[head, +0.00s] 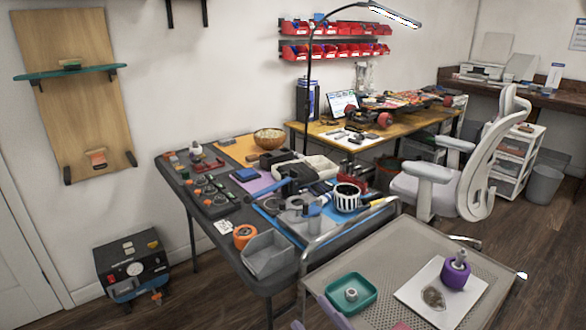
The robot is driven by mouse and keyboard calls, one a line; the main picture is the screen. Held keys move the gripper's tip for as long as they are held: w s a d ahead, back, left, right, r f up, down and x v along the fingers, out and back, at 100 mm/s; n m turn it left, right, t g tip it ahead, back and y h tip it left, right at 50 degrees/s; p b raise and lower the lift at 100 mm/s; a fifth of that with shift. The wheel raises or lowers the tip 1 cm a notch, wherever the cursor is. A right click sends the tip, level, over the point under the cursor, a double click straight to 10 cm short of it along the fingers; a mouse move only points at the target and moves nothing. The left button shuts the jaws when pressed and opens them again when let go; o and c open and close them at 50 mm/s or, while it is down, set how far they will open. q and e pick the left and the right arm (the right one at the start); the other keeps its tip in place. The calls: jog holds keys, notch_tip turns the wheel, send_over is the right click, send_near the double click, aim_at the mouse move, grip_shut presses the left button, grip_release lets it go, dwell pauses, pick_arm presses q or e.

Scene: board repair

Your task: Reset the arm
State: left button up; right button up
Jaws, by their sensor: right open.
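My right gripper (318,310) seems to be the pale lavender shape at the bottom edge, in front of the metal cart (400,250). Only a small part of it shows. It is open, and I see nothing held in it. The rest of my right arm is out of the picture. My left gripper and left arm are not in view.
The dark worktable (283,284) behind is crowded. An office chair (475,180) stands at right. A black box (120,262) is on the floor at left.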

jog(key=s+d+f+m+g+h, duration=0.2)
jog(key=s+d+f+m, duration=0.2)
jog(key=s+f, duration=0.2)
jog(key=s+d+f+m+g+h, duration=0.3)
jog(key=s+d+f+m, duration=0.1)
jog(key=f, duration=0.6)
jog(key=s+d+f+m+g+h, duration=0.2)
jog(key=s+d+f+m+g, duration=0.1)
jog(key=s+f, duration=0.4)
notch_tip(320, 180, down, 2)
jog(key=shift+s+d+m+h, duration=0.35)
jog(key=shift+d+m+h, duration=0.1)
jog(key=shift+m, duration=0.45)
